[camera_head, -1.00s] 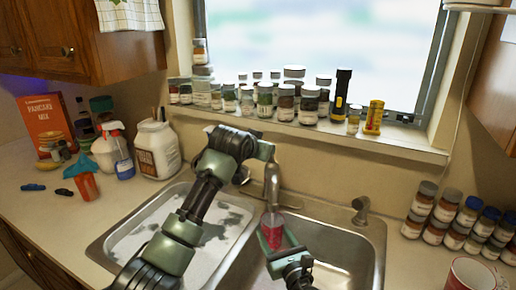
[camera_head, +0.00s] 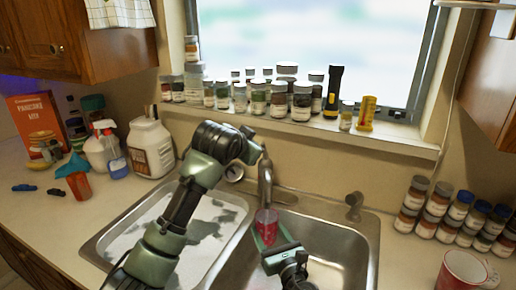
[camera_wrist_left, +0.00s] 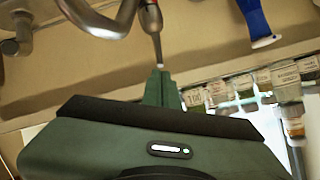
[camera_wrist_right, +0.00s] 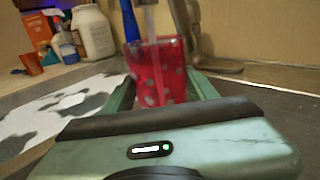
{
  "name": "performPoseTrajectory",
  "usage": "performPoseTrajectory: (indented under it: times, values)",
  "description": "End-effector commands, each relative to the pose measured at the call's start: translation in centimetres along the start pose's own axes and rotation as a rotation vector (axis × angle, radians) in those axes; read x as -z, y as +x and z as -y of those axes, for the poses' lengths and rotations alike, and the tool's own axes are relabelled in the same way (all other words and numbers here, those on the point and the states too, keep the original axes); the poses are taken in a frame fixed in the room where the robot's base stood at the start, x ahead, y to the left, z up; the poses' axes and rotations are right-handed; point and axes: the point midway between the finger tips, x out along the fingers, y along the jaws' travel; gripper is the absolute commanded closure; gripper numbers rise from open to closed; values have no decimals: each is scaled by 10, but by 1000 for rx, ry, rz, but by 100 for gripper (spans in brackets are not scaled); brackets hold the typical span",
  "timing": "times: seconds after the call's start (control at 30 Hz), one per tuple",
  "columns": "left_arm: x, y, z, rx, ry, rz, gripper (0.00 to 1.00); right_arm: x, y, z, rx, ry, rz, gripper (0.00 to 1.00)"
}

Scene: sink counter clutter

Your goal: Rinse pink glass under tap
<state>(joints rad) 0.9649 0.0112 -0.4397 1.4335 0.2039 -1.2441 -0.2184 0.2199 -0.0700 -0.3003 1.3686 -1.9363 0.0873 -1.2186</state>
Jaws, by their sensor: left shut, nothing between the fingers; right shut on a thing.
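The pink glass (camera_head: 266,229) is upright in my right gripper (camera_head: 277,243), over the right sink basin just below the tap (camera_head: 265,180). In the right wrist view the glass (camera_wrist_right: 157,75) sits between the two fingers, speckled with pale spots. The tap spout is close above its mouth. My left gripper (camera_head: 256,151) is shut and empty, behind and above the tap near the window sill. In the left wrist view its fingertips (camera_wrist_left: 160,75) are together beside a thin metal lever (camera_wrist_left: 151,22).
Several jars (camera_head: 257,97) line the window sill close to my left gripper. Stacked jars (camera_head: 437,208) and a red mug (camera_head: 464,272) stand on the right counter. A spray bottle (camera_head: 112,155) and white jug (camera_head: 150,148) stand left. The left basin (camera_head: 125,232) is beneath my left arm.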

Motion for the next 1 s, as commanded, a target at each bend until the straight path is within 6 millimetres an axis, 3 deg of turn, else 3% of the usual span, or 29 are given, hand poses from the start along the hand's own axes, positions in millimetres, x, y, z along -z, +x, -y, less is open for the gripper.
performPoseTrajectory:
  times: [0.6,0.8,1.0]
  values:
    - [-16,-37,-40,112,1883,174,100,-1,0,0,0,0,2,100]
    - [-23,-44,-52,104,2308,240,100,-1,0,0,0,0,2,100]
    - [-26,-46,-56,96,2483,271,100,-1,0,0,0,0,2,100]
